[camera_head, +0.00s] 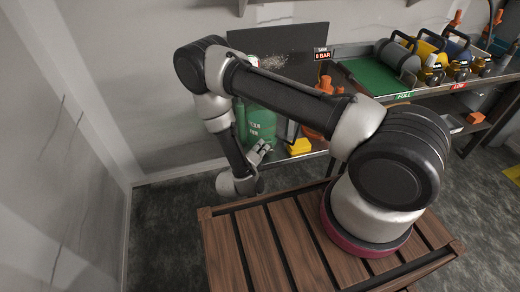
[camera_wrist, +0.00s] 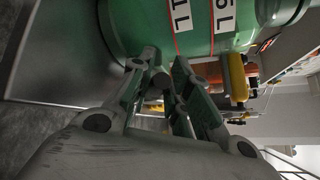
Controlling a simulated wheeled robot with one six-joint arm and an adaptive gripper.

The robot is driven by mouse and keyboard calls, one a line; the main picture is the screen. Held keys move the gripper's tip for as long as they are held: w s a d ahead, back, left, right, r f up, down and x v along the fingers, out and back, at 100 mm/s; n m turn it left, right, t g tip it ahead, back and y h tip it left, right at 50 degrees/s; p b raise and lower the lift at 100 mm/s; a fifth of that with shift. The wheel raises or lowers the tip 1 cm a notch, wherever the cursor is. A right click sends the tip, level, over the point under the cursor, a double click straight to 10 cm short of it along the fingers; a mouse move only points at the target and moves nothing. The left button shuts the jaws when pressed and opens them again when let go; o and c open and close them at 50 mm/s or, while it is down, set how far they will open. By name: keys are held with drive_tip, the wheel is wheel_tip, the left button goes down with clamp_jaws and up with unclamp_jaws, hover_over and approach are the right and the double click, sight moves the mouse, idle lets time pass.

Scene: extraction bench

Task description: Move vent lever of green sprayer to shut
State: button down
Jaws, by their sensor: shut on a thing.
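The green sprayer (camera_head: 262,125) stands upright at the left end of the bench, partly hidden behind my arm. Its green body with white labels and red lines also shows in the wrist view (camera_wrist: 150,25), at the top. My gripper (camera_head: 265,149) is low in front of the sprayer's body. In the wrist view my gripper (camera_wrist: 164,72) has its fingers close together on a small grey part between the tips. I cannot tell for sure whether this part is the vent lever, and no other lever shows clearly.
An orange sprayer (camera_head: 311,131) stands right of the green one, mostly behind my arm. A yellow block (camera_head: 299,146) lies at the bench front. A green mat (camera_head: 372,76) marked FULL and several sprayers, with a red LOW label (camera_head: 458,86), are farther right. A sign reads 8 BAR (camera_head: 322,55).

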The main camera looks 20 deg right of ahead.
drive_tip(key=shift+d+r+y, duration=0.1)
drive_tip(key=shift+d+y, duration=0.05)
drive_tip(key=shift+y, duration=0.15)
drive_tip(key=shift+d+r+m+g+y, duration=0.3)
drive_tip(key=shift+m+y, duration=0.25)
drive_tip(key=shift+m, duration=0.05)
drive_tip(key=shift+d+r+m+g+y, duration=0.3)
drive_tip(key=shift+m+y, duration=0.25)
drive_tip(key=shift+m, duration=0.05)
drive_tip(key=shift+d+r+m+y, duration=0.3)
drive_tip(key=shift+d+m+y, duration=0.45)
drive_tip(key=shift+y, duration=0.45)
drive_tip(key=shift+d+r+m+g+y, duration=0.1)
drive_tip(key=shift+d+m+g+y, duration=0.25)
drive_tip(key=shift+m+y, duration=0.45)
drive_tip(key=c, duration=1.3)
unclamp_jaws()
